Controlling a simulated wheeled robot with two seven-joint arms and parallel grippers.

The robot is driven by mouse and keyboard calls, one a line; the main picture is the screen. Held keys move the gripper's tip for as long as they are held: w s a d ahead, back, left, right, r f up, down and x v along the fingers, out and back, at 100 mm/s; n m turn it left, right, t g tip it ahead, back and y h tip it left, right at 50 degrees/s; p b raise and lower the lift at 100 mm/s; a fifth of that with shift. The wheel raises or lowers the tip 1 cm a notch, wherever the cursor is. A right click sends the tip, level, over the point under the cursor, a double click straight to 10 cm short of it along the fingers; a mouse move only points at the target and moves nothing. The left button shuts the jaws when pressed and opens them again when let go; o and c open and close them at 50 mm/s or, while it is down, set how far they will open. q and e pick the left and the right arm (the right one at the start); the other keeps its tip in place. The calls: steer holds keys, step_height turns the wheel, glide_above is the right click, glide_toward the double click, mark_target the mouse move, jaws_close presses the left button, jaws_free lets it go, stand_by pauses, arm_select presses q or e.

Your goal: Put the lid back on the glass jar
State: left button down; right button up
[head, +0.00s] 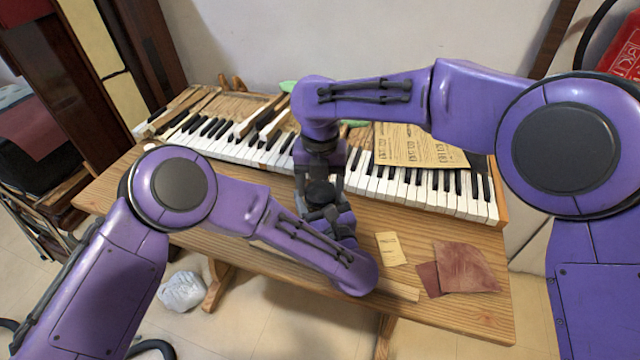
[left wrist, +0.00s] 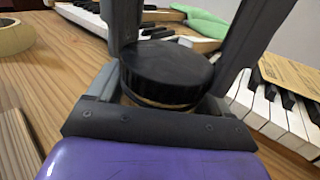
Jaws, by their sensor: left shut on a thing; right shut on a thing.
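The round black lid (left wrist: 168,72) fills the middle of the left wrist view, level, with dark gripper fingers at both sides. A thin pale rim shows just under it; the glass jar is otherwise hidden, and I cannot tell whether the lid is seated. In the head view, the lid (head: 320,192) is at the workbench's middle, in front of the keys. My left gripper (head: 332,212) reaches in from the front, shut on the jar. My right gripper (head: 318,180) points down from above, shut on the lid; its fingertips are largely hidden.
A piano keyboard (head: 235,148) spans the back of the wooden workbench (head: 450,230). A printed sheet (head: 415,145) lies over the keys. A small yellow paper (head: 390,248) and reddish-brown sheets (head: 468,267) lie at right. The bench's front left is clear.

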steer(key=m, duration=0.3)
steer(key=shift+m, duration=0.4)
steer(key=o, duration=1.2)
steer(key=shift+c, duration=0.2)
steer(key=shift+d, duration=0.1)
step_height(320, 180, up, 4)
steer(key=shift+r, duration=0.25)
steer(key=shift+c, duration=0.4)
